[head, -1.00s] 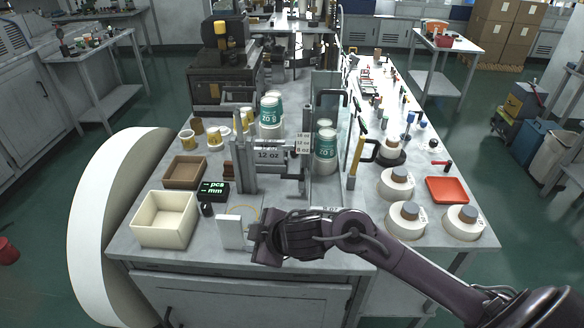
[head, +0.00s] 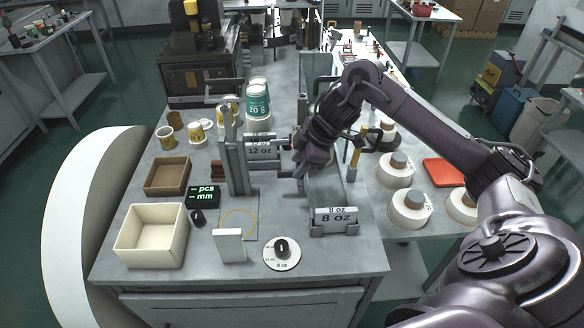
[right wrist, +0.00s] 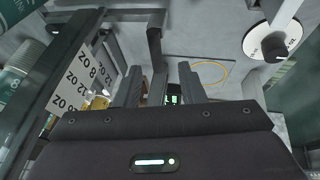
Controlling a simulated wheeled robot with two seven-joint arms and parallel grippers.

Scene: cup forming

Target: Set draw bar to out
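The forming fixture with a grey upright (head: 236,150) and a white 12 oz block (head: 262,152) stands mid-bench. I take the draw bar to be its grey metal bar, but no label confirms this. My right gripper (head: 300,165) is at the right of the 12 oz block, and its wrist hides part of that area in the head view. In the right wrist view my right gripper (right wrist: 160,85) has its fingers apart, with a grey metal bar (right wrist: 154,50) showing between them. I cannot tell whether they touch it. My left gripper is not in view.
An 8 oz block (head: 335,219) and a dial with a black knob (head: 282,252) are at the front. A cream bin (head: 152,235), a brown tray (head: 167,176) and a black pcs/mm display (head: 202,196) are on the left. White round containers (head: 408,208) stand at the right.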

